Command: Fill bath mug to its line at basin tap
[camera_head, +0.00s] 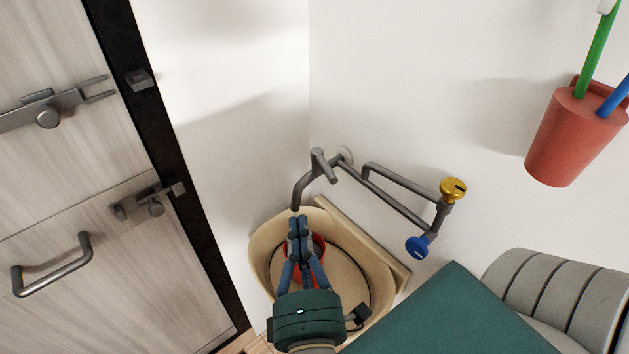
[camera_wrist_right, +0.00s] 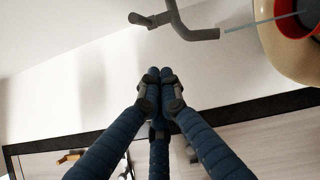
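The red bath mug (camera_head: 320,243) stands in the beige basin (camera_head: 262,255), mostly hidden behind my right gripper (camera_head: 299,222). In the right wrist view the mug (camera_wrist_right: 312,17) shows at the upper right, partly cut off. A thin bluish stream (camera_wrist_right: 262,21) runs from the tap spout (camera_wrist_right: 205,34) into the mug. The water level and the line cannot be made out. In the head view the spout (camera_head: 297,195) is just above my fingertips. My right gripper's fingers (camera_wrist_right: 160,76) are together, with nothing seen between them. My left gripper is not in view.
A gold knob (camera_head: 453,189) and a blue knob (camera_head: 417,246) sit on the tap pipe, right of the basin. A red holder (camera_head: 566,135) with green and blue sticks hangs on the right wall. A wooden door (camera_head: 90,200) with metal latches and a handle is at left.

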